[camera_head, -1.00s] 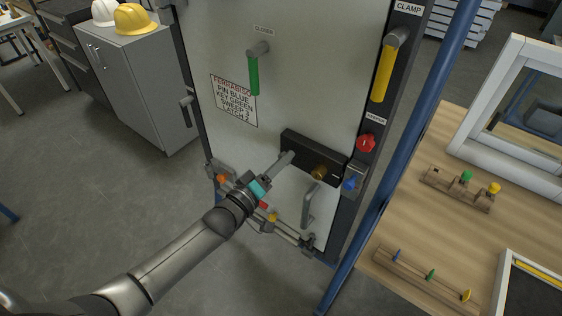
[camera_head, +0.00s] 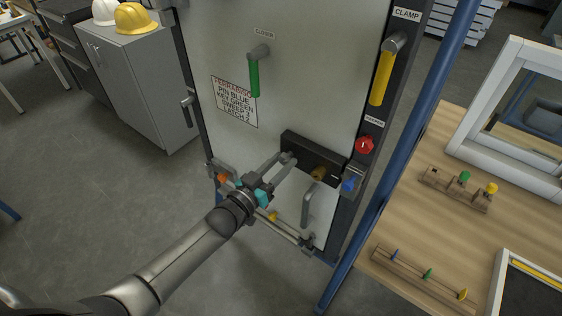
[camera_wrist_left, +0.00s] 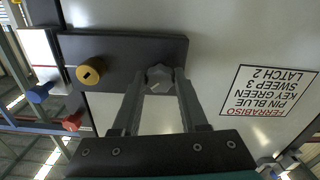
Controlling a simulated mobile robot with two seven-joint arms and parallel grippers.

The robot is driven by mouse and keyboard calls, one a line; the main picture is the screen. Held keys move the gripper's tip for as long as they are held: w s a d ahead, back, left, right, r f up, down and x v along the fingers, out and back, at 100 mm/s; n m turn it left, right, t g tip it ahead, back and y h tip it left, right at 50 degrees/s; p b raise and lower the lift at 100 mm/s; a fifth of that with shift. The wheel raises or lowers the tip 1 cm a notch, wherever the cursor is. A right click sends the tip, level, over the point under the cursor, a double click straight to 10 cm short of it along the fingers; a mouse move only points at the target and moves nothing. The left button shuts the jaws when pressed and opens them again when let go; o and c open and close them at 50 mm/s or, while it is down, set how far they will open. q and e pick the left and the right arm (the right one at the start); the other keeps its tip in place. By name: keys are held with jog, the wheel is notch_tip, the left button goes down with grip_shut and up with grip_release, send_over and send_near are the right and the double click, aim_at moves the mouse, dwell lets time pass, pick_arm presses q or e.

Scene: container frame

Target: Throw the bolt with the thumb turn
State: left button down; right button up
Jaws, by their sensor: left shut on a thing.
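The thumb turn is a small grey knob on the black lock plate (camera_head: 318,159) of the door; the left wrist view shows it (camera_wrist_left: 159,76) at one end of the plate (camera_wrist_left: 112,48). My left gripper (camera_head: 286,160) reaches it from the lower left. In the left wrist view my gripper (camera_wrist_left: 157,78) has one finger on each side of the knob and is shut on it. In the head view the fingertips mostly hide the knob. A brass key cylinder (camera_wrist_left: 90,72) sits at the plate's other end. The bolt itself cannot be made out. My right gripper is out of view.
A grey pull handle (camera_head: 307,205) hangs below the plate. A blue pin (camera_head: 349,184) and red knob (camera_head: 365,145) are on the frame at right. A green lever (camera_head: 254,75) and yellow clamp lever (camera_head: 381,75) are above. A wooden workbench (camera_head: 420,225) stands at right.

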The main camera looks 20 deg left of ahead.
pick_arm(q)
jog(key=m, duration=0.4)
jog(key=shift+m, duration=2.1)
jog(key=shift+c, duration=2.2)
grip_release()
jog(key=v, duration=1.5)
jog(key=shift+p, duration=0.3)
jog(key=shift+s+a, duration=0.1)
